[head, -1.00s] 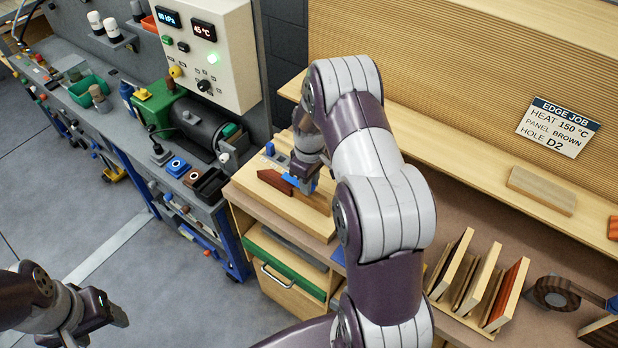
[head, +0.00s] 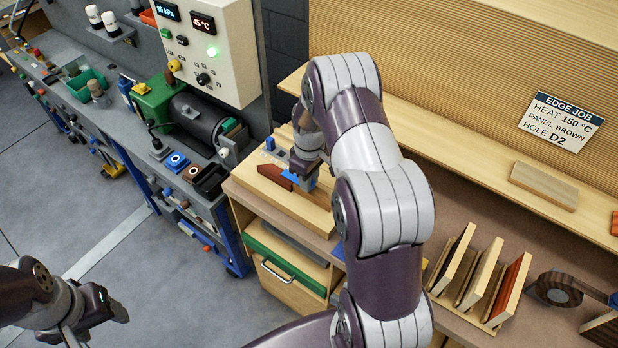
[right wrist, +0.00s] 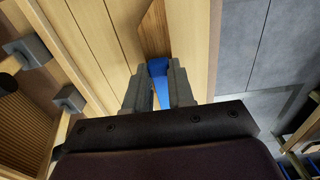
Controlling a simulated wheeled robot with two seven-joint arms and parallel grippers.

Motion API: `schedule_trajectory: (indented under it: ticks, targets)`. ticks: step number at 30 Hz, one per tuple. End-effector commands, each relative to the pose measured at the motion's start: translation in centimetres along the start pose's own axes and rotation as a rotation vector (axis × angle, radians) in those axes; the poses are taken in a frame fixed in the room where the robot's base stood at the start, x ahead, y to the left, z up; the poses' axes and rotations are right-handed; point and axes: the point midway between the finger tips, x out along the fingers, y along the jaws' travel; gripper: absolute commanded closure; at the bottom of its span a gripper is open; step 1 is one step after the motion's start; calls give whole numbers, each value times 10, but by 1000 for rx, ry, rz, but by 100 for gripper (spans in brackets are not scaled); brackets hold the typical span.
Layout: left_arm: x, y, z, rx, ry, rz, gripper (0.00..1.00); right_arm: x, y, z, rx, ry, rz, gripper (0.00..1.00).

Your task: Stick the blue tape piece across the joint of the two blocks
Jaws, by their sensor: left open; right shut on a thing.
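My right gripper (head: 303,182) is low over the light wooden board (head: 308,217) on the workbench. In the right wrist view my right gripper (right wrist: 160,92) is shut on the blue tape piece (right wrist: 158,68), which shows between the fingers. The tape's blue also shows at the fingertips in the head view (head: 312,183). A red-brown block (head: 273,179) with a pointed end lies on the board beside the fingers; a brown wood piece (right wrist: 154,32) shows just beyond the tape in the wrist view. My left gripper (head: 112,312) is open and empty over the floor.
A control box (head: 208,50) and black pump (head: 196,118) stand left of the board. A rack of panels (head: 480,275) and a dark tape roll (head: 553,290) are at right. A long pale shelf (head: 440,150) runs behind. The floor at left is mostly clear.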

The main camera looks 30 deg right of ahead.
Motion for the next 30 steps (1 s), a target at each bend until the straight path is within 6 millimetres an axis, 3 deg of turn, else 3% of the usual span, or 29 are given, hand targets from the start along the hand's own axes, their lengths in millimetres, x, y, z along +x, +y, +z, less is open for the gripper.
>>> schedule_trajectory:
  ticks: [8,9,12,23,30]
  targets:
    - [-1,0,0,0,0,0,37,2,-1,1,0,-1,0,100]
    - [-1,0,0,0,0,0,37,2,0,1,0,0,0,74]
    - [-1,0,0,0,0,0,37,2,0,1,0,0,0,47]
    - [4,0,0,0,0,0,37,-7,0,0,0,2,2,47]
    - [22,0,3,0,0,0,37,-67,0,0,0,5,4,47]
